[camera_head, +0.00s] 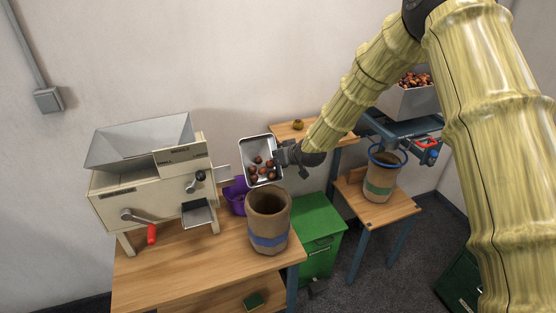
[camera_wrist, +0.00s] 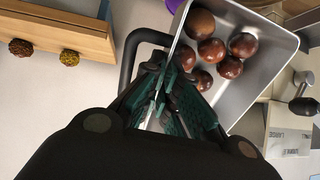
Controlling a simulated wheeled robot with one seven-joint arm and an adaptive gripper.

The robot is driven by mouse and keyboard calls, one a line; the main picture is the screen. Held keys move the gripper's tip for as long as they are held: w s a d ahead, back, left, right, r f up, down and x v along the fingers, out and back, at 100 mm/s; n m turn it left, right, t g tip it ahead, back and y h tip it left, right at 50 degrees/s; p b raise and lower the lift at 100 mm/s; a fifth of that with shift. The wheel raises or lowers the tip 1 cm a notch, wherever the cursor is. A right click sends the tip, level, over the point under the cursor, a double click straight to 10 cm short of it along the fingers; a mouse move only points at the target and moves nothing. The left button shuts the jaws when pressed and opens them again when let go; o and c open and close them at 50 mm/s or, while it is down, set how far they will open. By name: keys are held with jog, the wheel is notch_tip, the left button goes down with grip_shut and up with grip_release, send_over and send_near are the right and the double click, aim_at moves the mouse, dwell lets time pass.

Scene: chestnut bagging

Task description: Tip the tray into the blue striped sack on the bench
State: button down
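The blue striped sack (camera_head: 268,240) stands upright and open-mouthed on the wooden bench (camera_head: 200,275), near its right end. The metal tray (camera_head: 250,149) is in the air just behind and above the sack's mouth, apart from it as far as I can tell. Several brown chestnuts (camera_head: 262,170) lie in the tray. My gripper (camera_head: 282,155) is shut on the tray's dark handle at its right side. In the wrist view the green-padded fingers (camera_wrist: 168,95) meet around the handle, and the chestnuts (camera_wrist: 212,50) lie in the tray (camera_wrist: 260,85) near its handle end.
A cream machine (camera_head: 150,190) with a hopper and red-handled crank stands left of the sack. A purple container (camera_head: 235,194) sits behind the sack. A green cabinet (camera_head: 318,235) is to the right.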

jog(key=shift+s+d+f+t+y+b, duration=0.2)
jog(key=shift+s+t+b, duration=0.4)
jog(key=shift+b, duration=0.75)
jog(key=shift+s+d+f+t+y+b, duration=0.1)
jog(key=shift+s+t+y+b, duration=0.2)
jog(key=shift+t+b, duration=0.85)
jog(key=shift+s+d+f+t+y+b, duration=0.15)
jog(key=shift+s+t+y+b, duration=0.25)
jog(key=shift+b, duration=1.2)
jog(key=s+t+b, duration=0.1)
jog(key=b, duration=0.4)
jog(key=s+t+y+b, duration=0.1)
jog(key=t+b, duration=0.1)
jog(key=b, duration=0.3)
jog(key=s+d+f+n+t+y+b, duration=0.1)
jog(key=t+b, duration=0.1)
jog(key=b, duration=0.3)
jog(key=shift+s+f+b, duration=0.1)
jog(key=shift+s+b, duration=0.15)
jog(key=shift+b, duration=0.1)
jog(key=shift+d+y+b, duration=0.1)
jog(key=shift+y+b, duration=0.2)
jog(key=shift+s+r+t+b, duration=0.2)
jog(key=shift+t+b, duration=0.15)
jog(key=shift+b, duration=0.15)
jog(key=shift+r+p, duration=0.15)
jog(key=shift+p, duration=0.2)
